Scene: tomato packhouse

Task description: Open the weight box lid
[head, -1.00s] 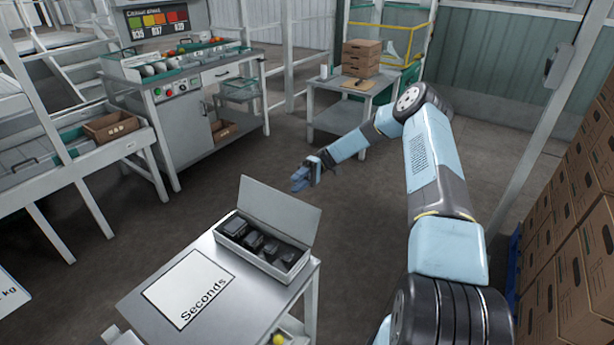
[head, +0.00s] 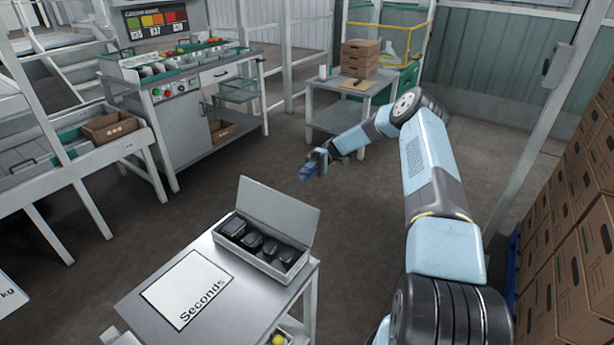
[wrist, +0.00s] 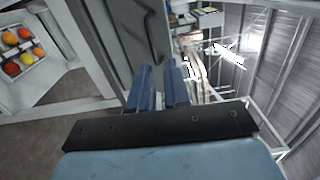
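The weight box (head: 262,256) is a grey box on the near metal table, holding several black weights (head: 262,241) in a row. Its lid (head: 278,210) stands raised along the far side, leaning back, so the inside shows. My gripper (head: 308,172) is in the air beyond the box and apart from the lid, at the end of my outstretched arm. In the wrist view its two blue fingers (wrist: 158,88) stand apart with a gap between them and nothing visible in it.
The near table (head: 150,300) carries a sheet marked Seconds (head: 188,288). A sorting bench (head: 185,130) stands at the back left, and a small table (head: 335,105) with stacked cartons at the back. Cartons are piled along the right. Floor between is clear.

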